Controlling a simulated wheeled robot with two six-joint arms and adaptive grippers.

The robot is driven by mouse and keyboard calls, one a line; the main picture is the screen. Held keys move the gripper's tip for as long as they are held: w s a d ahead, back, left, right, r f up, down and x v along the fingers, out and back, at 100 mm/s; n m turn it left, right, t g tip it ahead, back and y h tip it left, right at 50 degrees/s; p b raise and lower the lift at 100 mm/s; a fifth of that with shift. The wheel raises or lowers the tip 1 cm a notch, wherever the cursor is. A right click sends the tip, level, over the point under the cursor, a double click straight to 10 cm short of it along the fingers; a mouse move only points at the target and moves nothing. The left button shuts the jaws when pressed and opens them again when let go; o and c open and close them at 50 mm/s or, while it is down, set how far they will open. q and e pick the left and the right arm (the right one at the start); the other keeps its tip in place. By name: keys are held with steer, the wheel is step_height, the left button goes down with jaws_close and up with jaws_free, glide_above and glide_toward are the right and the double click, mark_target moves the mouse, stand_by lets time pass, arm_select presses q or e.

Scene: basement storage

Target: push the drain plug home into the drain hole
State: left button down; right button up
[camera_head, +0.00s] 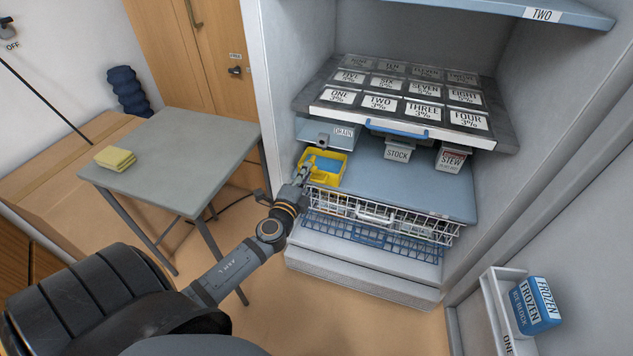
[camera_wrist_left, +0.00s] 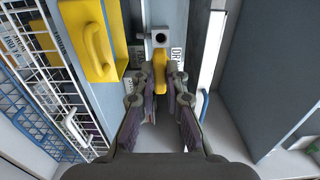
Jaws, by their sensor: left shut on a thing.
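My left gripper (camera_wrist_left: 162,84) is shut on a yellow drain plug (camera_wrist_left: 160,66), whose far end points up the wrist view. Just beyond it is a pale grey block with a dark round drain hole (camera_wrist_left: 160,38). The hole shows clear of the plug; I cannot tell how far apart they are in depth. In the head view my left gripper (camera_head: 303,176) reaches to the left front of the cabinet's lower part, close beside a yellow tray (camera_head: 339,182). The plug is hard to pick out there. My right gripper is not in view.
The yellow tray's handle (camera_wrist_left: 97,45) stands left of the gripper in the wrist view, near white wire baskets (camera_wrist_left: 62,75). In the head view, a numbered tray (camera_head: 407,130) sits above. A grey table (camera_head: 180,150) with a yellow sponge (camera_head: 115,158) stands left.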

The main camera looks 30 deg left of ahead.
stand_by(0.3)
arm_select(q)
steer(key=shift+x, duration=2.95)
steer(key=shift+b+x, duration=0.35)
steer(key=shift+x, duration=1.7)
steer(key=c, duration=1.3)
jaws_free()
steer(key=shift+a, duration=0.1)
steer(key=shift+s, duration=0.1)
glide_toward(312, 158)
steer(key=shift+w+a+f, duration=0.1)
steer(key=shift+w+f, duration=0.05)
steer(key=shift+w, duration=0.35)
steer(key=shift+w+a+f, duration=0.1)
steer(key=shift+w+f, duration=0.1)
steer(key=shift+w, duration=0.35)
